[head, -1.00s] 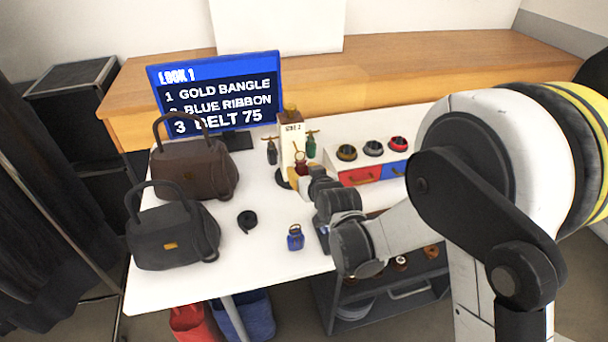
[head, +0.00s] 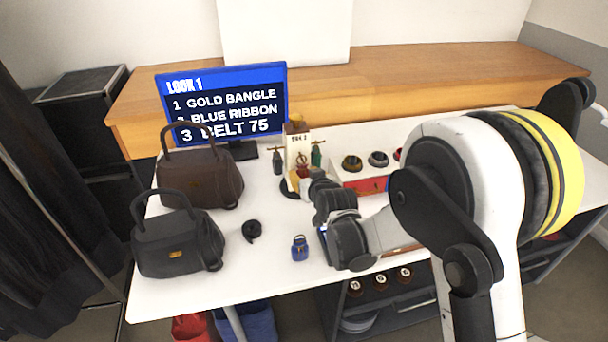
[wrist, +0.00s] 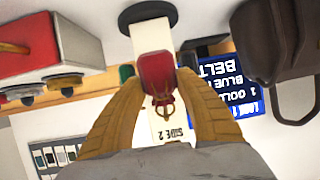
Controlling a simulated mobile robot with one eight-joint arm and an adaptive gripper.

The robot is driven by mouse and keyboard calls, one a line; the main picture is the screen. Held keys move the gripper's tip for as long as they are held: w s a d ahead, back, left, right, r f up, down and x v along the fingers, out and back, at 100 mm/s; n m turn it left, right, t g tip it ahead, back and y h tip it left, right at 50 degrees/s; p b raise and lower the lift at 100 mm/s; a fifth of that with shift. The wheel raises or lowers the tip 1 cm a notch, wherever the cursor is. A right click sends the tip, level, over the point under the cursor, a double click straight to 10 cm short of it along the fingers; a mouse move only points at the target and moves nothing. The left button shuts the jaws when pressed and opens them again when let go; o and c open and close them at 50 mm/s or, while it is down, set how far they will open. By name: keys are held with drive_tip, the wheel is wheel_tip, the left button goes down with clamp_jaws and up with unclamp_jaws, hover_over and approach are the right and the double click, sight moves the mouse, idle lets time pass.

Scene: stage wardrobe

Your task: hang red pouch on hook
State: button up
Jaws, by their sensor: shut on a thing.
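The red pouch (wrist: 158,72) is between the yellow fingers of my gripper (wrist: 158,84) in the wrist view. The fingers are shut on it. In the head view the red pouch (head: 302,171) shows small, just in front of the white stand (head: 297,142), partly hidden by my gripper (head: 296,181). The stand carries a "SIDE 2" label (wrist: 172,133) and has pegs at both sides, with a dark pouch (head: 278,162) at left and a green one (head: 316,155) at right. A gold loop shows at the pouch's top; I cannot tell whether it touches a hook.
A blue pouch (head: 299,249) and a black coil (head: 252,231) lie on the white table (head: 200,295). Brown (head: 200,182) and black (head: 178,243) handbags stand at left. A screen (head: 225,105) is behind. A red-fronted drawer box (head: 362,186) stands right of the stand.

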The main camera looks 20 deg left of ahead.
idle(0.4)
drive_tip(key=o, duration=1.2)
drive_tip(key=shift+s, duration=0.1)
drive_tip(key=v, duration=1.2)
drive_tip(key=s+d+r+m+h, duration=0.15)
drive_tip(key=d+r, duration=0.35)
drive_tip(key=d, duration=0.6)
drive_tip(key=s+d+m+g+h, duration=0.1)
drive_tip(key=s+d+h, duration=0.1)
drive_tip(key=s+d, duration=0.4)
drive_tip(key=s+d+r+m+g+h, duration=0.1)
drive_tip(key=s+d+m+h, duration=0.1)
drive_tip(key=s+d, duration=0.5)
drive_tip(key=s+d+m+g+h, duration=0.1)
drive_tip(key=s+d+m+h, duration=0.1)
drive_tip(key=s+d, duration=0.5)
drive_tip(key=shift+d+r+g, duration=0.15)
drive_tip(key=shift+d+g, duration=0.05)
drive_tip(key=shift+d, duration=0.7)
drive_tip(key=shift+d+r+g, duration=0.15)
drive_tip(key=shift+d+g, duration=0.05)
drive_tip(key=shift+d, duration=0.7)
drive_tip(key=shift+w, duration=0.1)
